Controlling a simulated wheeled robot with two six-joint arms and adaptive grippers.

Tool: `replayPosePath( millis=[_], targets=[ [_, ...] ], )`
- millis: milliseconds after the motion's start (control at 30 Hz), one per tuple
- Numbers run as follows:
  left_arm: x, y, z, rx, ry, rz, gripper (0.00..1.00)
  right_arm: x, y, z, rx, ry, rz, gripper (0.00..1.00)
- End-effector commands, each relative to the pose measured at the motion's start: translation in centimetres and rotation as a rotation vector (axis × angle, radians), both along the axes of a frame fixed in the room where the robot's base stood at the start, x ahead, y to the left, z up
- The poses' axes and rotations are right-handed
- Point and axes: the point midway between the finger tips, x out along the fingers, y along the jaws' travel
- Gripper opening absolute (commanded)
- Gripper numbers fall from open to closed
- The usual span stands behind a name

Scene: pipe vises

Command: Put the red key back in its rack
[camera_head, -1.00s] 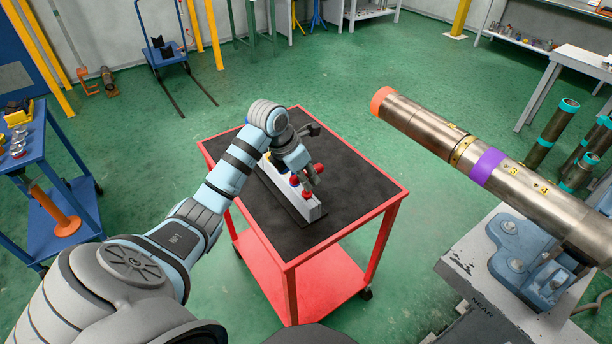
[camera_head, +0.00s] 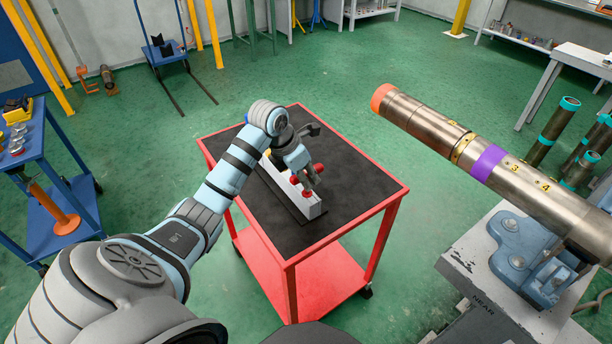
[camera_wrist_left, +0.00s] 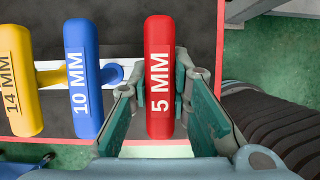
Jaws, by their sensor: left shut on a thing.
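The red key (camera_wrist_left: 159,78), marked 5 MM, has its handle between the fingers of my left gripper (camera_wrist_left: 160,105) in the left wrist view. My left gripper (camera_head: 308,178) is shut on it, over the near end of the white rack (camera_head: 309,209) in the head view. The red handle's ends show beside the fingers there. The rack also shows as a white strip in the wrist view (camera_wrist_left: 135,68). The key's shank is hidden, so I cannot tell whether it is in the rack. My right gripper is not in view.
A blue 10 MM key (camera_wrist_left: 82,80) and a yellow 14 MM key (camera_wrist_left: 18,85) stand beside the red one. The rack stands on a red cart (camera_head: 330,245) with a black top. A large pipe (camera_head: 430,122) in a blue vise (camera_head: 528,258) is at the right.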

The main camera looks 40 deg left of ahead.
Motion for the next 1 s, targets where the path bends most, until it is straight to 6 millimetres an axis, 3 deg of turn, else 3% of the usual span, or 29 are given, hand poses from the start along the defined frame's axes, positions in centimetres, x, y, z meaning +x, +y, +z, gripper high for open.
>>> replayPosePath(
  millis=[567, 600, 733, 1000],
  targets=[
    [-0.07, -0.04, -0.34, -0.001, 0.004, 0.000, 0.00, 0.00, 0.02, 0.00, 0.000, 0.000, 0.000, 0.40],
    [-0.08, -0.04, -0.35, -0.001, 0.004, 0.000, 0.19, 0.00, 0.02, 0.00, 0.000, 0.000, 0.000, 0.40],
    [-0.07, -0.02, -0.33, -0.001, 0.004, 0.000, 0.40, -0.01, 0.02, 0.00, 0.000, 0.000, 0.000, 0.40],
    [-0.04, 0.00, -0.25, -0.001, 0.001, 0.000, 0.41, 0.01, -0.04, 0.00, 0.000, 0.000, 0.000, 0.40]
  ],
)
